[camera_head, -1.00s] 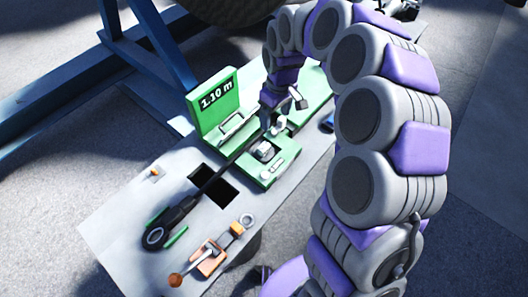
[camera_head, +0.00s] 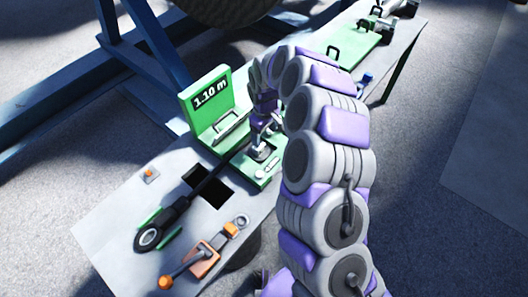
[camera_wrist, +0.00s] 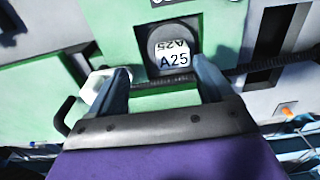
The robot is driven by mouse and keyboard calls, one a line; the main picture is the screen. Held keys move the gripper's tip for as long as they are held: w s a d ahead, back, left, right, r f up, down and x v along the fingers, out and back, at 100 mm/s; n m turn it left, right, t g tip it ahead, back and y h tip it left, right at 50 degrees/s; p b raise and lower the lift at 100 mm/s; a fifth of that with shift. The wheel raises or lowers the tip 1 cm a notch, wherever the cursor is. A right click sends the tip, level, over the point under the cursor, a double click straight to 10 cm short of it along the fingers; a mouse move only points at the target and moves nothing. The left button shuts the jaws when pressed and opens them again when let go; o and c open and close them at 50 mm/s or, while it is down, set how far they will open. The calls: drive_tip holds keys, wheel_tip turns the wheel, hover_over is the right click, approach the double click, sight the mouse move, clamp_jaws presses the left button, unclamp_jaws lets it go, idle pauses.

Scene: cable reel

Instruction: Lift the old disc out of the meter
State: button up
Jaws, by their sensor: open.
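The green meter (camera_head: 222,131) stands on the grey bench, its raised panel reading "1.10 m". The disc (camera_wrist: 171,61), marked "A25", sits in a round dark recess in the meter's green face in the wrist view. My gripper (camera_wrist: 161,70) is open and empty. Its two fingers point toward the disc, one to each side and just short of it in the picture; I cannot tell the exact gap. In the head view my gripper (camera_head: 261,146) is low over the front part of the meter and partly hides the disc area.
A dark cable (camera_head: 207,180) runs from the meter past a square opening (camera_head: 213,187) to a black round end (camera_head: 148,238). An orange-handled clamp (camera_head: 200,262) is at the front. A green plate with a handle (camera_head: 350,48) lies at the bench's far right end.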

sight(263, 145)
drive_tip(key=a+f, duration=0.2)
drive_tip(key=a, duration=0.1)
drive_tip(key=shift+a+f, duration=0.15)
drive_tip(key=shift+a, duration=0.05)
drive_tip(key=shift+s+a+f, duration=0.1)
drive_tip(key=shift+a+f, duration=0.1)
drive_tip(key=shift+f, duration=0.05)
drive_tip(key=d+f+b, duration=0.1)
drive_tip(key=f, duration=0.1)
drive_tip(key=d+f+b, duration=0.1)
drive_tip(key=d+f, duration=0.1)
drive_tip(key=shift+s, duration=0.2)
drive_tip(key=shift+o, duration=0.5)
drive_tip(key=shift+s+a, duration=0.2)
drive_tip(key=shift+a, duration=0.55)
drive_tip(key=c, duration=0.3)
drive_tip(key=shift+d+f, duration=0.1)
drive_tip(key=shift+d, duration=0.1)
drive_tip(key=c, duration=0.5)
drive_tip(key=shift+s+f, duration=0.15)
drive_tip(key=c, duration=0.4)
drive_tip(key=shift+a, duration=0.6)
clamp_jaws()
drive_tip(key=shift+w+d, duration=0.2)
drive_tip(key=shift+d, duration=0.2)
